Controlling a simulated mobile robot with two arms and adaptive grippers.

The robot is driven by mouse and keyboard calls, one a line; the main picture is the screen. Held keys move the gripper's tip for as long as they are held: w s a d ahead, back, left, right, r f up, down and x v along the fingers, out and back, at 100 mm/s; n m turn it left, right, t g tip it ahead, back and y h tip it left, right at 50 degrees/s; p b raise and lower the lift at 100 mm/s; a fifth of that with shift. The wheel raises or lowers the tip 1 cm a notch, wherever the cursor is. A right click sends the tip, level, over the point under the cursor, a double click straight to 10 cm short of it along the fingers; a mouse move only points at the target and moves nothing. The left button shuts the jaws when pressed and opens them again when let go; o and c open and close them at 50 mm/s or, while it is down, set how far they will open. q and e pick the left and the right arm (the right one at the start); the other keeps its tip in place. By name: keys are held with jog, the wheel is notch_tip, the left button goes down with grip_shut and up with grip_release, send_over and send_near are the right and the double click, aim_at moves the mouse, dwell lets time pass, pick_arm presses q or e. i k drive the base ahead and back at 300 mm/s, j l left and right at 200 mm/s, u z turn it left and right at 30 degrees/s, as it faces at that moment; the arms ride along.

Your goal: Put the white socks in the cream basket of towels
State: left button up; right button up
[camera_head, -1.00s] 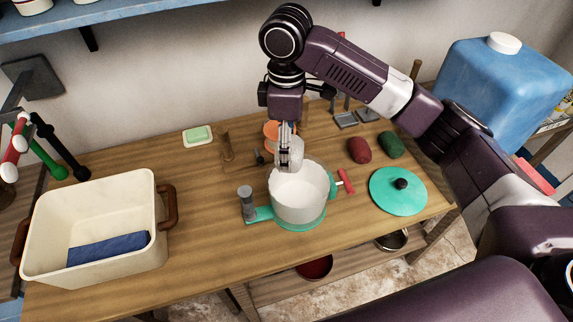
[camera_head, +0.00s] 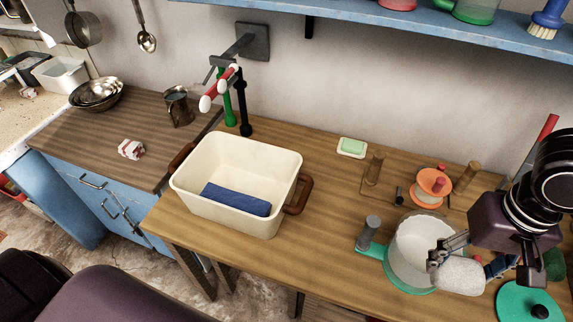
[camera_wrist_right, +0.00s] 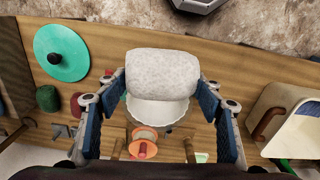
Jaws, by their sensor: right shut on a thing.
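The white socks (camera_head: 462,277) are a rolled, pale, textured bundle. My right gripper (camera_head: 466,258) is shut on them and holds them at the right side of the head view, beside and partly over the white pot (camera_head: 412,238). In the right wrist view the socks (camera_wrist_right: 162,72) sit between the two blue-padded fingers, with the pot rim behind them. The cream basket (camera_head: 215,148) stands on the wooden table left of the gripper, well apart from it. It has brown handles and a folded blue towel (camera_head: 236,199) inside. My left gripper is not in view.
A green soap dish (camera_head: 352,147), an orange spool (camera_head: 432,184) and wooden pegs stand behind the pot. A teal lid (camera_head: 525,303) lies at the lower right. Taps (camera_head: 235,95) rise behind the basket. The table between basket and pot is mostly clear.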

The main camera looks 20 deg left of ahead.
aim_at(247, 191)
jog(key=u, duration=1.05)
jog(key=i+j+u, duration=0.1)
jog(key=i+u, duration=0.35)
jog(key=u, duration=0.15)
